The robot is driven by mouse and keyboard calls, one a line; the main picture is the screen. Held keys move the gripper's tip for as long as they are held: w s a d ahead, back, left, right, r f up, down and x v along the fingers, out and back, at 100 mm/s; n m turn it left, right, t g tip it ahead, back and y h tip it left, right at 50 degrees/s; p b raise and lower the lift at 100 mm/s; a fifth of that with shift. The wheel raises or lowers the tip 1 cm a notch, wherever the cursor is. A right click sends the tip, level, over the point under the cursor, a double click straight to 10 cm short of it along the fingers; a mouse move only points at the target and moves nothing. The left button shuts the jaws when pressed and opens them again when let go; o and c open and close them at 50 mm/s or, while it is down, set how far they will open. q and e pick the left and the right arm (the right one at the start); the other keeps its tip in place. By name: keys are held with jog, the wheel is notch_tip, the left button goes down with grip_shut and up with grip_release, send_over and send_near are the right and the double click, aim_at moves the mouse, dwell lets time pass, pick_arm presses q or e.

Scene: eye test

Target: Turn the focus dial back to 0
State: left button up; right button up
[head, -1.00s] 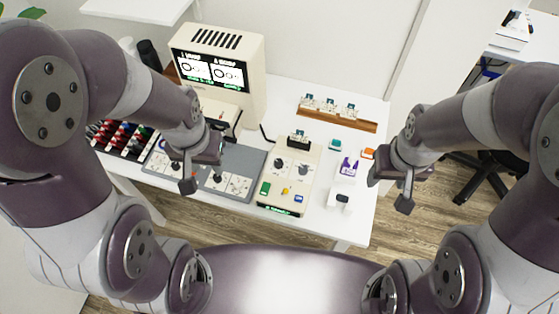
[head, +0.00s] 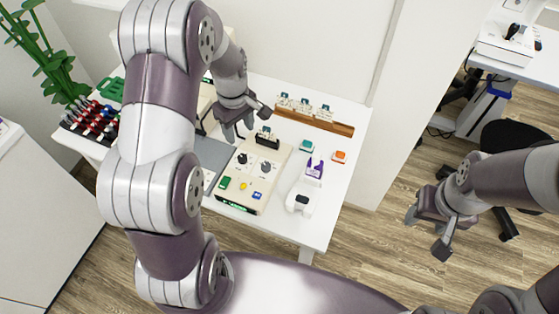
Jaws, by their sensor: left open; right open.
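A beige control box (head: 262,183) stands on the white table, with two dark dials on its top: a left dial (head: 242,158) and a right dial (head: 266,167). Their labels are too small to read, so I cannot tell which is the focus dial or where it points. My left gripper (head: 247,124) is open and empty, above the table near the box's back edge, beyond the dials and apart from them. My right gripper (head: 427,235) is open and empty, out over the floor to the right of the table.
A black holder (head: 267,138) stands at the box's back. Colored buttons line its front. A wooden rack (head: 330,125), a teal block (head: 306,146), an orange block (head: 339,156), a purple item (head: 314,168) and a white device (head: 300,198) stand right of it. My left arm hides the table's left part.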

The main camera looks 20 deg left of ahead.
aim_at(242, 157)
pick_arm(q)
jog(key=f, duration=0.3)
jog(key=f+n+p, duration=0.1)
jog(key=f, duration=0.3)
jog(key=f+n, duration=0.1)
jog(key=f, duration=0.3)
jog(key=shift+a+f+p, duration=0.2)
jog(key=shift+a+p, duration=0.15)
jog(key=shift+a+f, duration=0.1)
jog(key=shift+f, duration=0.35)
pick_arm(e)
jog(key=shift+a+r, duration=0.2)
jog(key=shift+r, duration=0.3)
jog(key=shift+a+r, duration=0.15)
jog(key=shift+r, duration=0.35)
pick_arm(q)
jog(key=shift+c, duration=0.4)
grip_shut()
